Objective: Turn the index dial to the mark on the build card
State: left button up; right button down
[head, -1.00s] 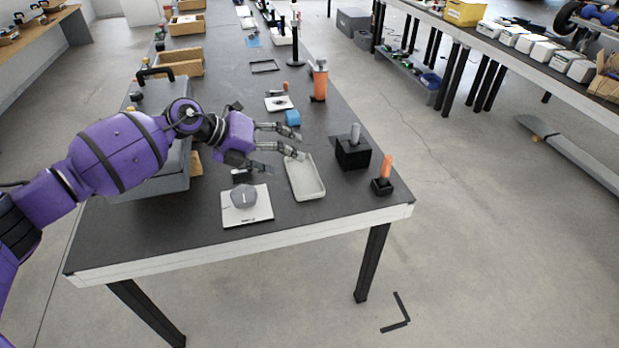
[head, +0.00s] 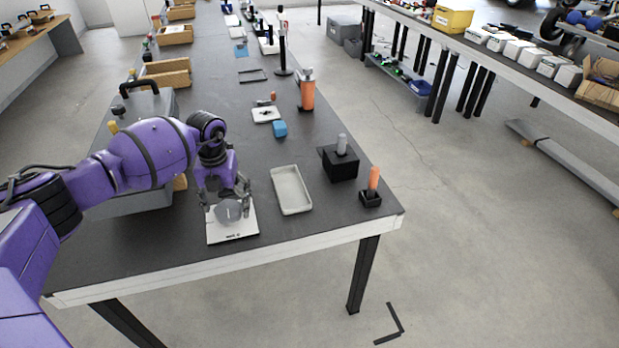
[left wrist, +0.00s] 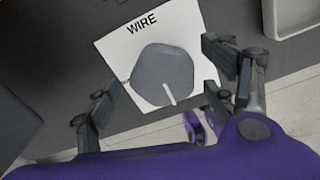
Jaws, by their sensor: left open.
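The grey index dial (head: 229,211) sits on a white plate (head: 240,229) at the near end of the dark table. In the left wrist view the rounded, many-sided dial (left wrist: 162,72) has a white pointer line, which lies on the side away from the word WIRE on the plate (left wrist: 113,48). My left gripper (head: 229,200) points down over the dial, fingers open on either side; the open fingers also show in the left wrist view (left wrist: 168,92). Contact cannot be told. My right gripper is out of view. I cannot identify a build card or its mark.
A shallow grey tray (head: 290,190) lies right of the plate. A grey case (head: 147,104) stands left, behind my arm.

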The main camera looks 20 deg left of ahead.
pick_arm(q)
jog(key=shift+f, duration=0.35)
jog(key=c, duration=1.1)
jog(key=shift+c, duration=0.2)
